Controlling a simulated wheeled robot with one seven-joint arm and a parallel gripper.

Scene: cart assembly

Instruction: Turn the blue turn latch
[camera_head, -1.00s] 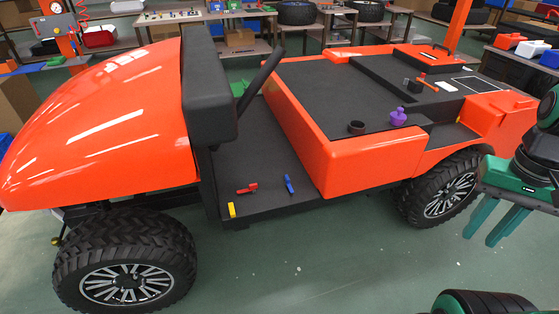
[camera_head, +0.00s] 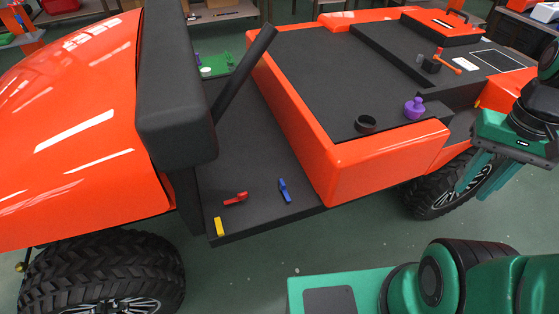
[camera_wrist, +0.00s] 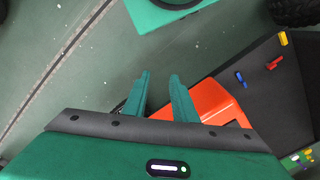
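The blue turn latch (camera_head: 285,190) stands on the cart's black floor panel (camera_head: 262,222), right of a red latch (camera_head: 235,199) and a yellow block (camera_head: 219,226). In the wrist view the blue latch (camera_wrist: 240,77) is small, to the right of and beyond my fingers. My gripper (camera_head: 470,178) hangs at the right edge of the head view, by the rear wheel, well away from the latch. In the wrist view my gripper (camera_wrist: 160,84) has two green fingers standing apart with nothing between them.
The orange seat box (camera_head: 385,160) stands right of the floor panel, with a purple knob (camera_head: 414,108) and a black ring (camera_head: 366,124) on top.

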